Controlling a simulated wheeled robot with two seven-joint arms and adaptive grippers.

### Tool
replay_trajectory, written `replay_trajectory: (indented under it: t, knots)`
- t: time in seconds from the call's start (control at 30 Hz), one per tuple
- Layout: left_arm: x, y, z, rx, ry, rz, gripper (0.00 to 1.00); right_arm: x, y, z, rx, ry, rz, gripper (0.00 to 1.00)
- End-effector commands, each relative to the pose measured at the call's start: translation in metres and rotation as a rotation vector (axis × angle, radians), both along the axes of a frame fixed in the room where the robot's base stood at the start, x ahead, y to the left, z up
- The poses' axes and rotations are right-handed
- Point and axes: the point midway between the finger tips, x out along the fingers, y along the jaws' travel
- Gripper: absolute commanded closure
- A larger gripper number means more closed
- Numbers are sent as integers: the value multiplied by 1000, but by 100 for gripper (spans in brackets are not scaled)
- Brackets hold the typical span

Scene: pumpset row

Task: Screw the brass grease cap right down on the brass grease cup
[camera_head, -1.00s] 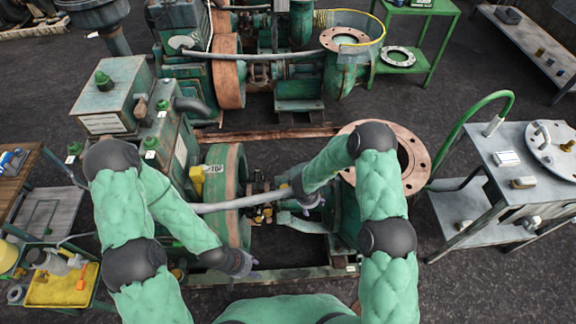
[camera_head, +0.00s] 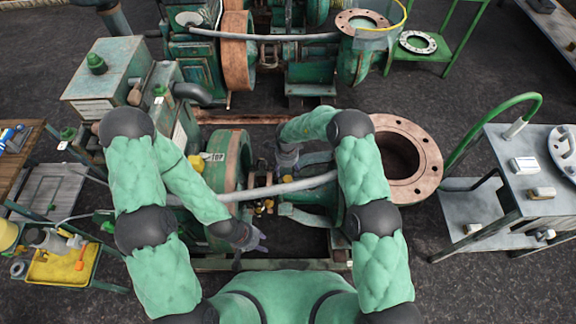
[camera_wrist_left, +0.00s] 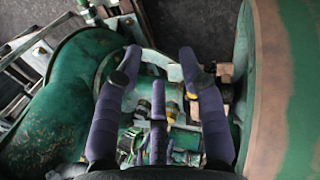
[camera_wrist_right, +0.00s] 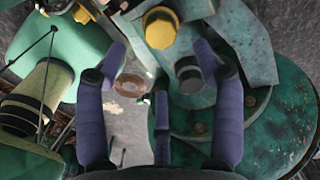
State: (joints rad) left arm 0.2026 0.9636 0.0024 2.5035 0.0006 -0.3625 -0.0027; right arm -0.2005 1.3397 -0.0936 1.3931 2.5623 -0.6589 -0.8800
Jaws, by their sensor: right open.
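A small yellow brass-coloured part (camera_head: 264,206) sits low by the shaft between the drive wheel and the pump; I cannot tell whether it is the grease cup or its cap. In the right wrist view a round yellow part (camera_wrist_right: 160,28) lies beyond the fingertips, with a brown disc (camera_wrist_right: 130,84) lower left. My right gripper (camera_head: 288,162) is open and empty above the shaft area; its spread fingers (camera_wrist_right: 150,72) show in the right wrist view. My left gripper (camera_head: 254,244) is open near the front rail, its fingers (camera_wrist_left: 160,62) apart. Small yellow parts (camera_wrist_left: 170,112) show between them.
A grey hose (camera_head: 280,187) crosses above the shaft. The drive wheel (camera_head: 232,180) stands left, and a large rusty flange (camera_head: 425,160) right. A grey trolley (camera_head: 530,185) stands farther right. A yellow tray (camera_head: 66,266) is at the lower left.

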Motion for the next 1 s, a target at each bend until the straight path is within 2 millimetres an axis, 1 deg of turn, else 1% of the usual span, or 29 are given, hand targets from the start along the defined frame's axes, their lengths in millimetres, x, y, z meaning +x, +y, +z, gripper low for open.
replay_trajectory:
  t: [0.03, 0.1, 0.3, 0.4, 0.6, 0.93, 0.97, 1.0]
  knots:
    - [0, 0, -7, 0, 0, 0, 60, -1, 0, -14, 0, 2, 0, 32]
    - [0, 0, -12, 0, 0, 0, 60, 0, 0, -26, 0, 1, -1, 32]
    - [0, 0, -24, 0, 0, 0, 60, -1, -1, -57, -1, 1, 0, 32]
    - [0, 0, -28, 0, 0, 0, 60, 0, -1, -69, -1, 1, 0, 32]
    - [0, 0, -33, 0, 0, 0, 60, 0, -1, -81, -1, -1, 0, 32]
    - [0, 0, -33, 0, 0, 0, 60, 0, -1, -83, -1, -1, 0, 32]
    - [0, 0, -33, 0, 0, 0, 60, 0, -1, -83, -1, -1, 0, 37]
    - [0, 0, -33, 0, 0, 0, 60, 0, -1, -83, -1, -1, 0, 49]
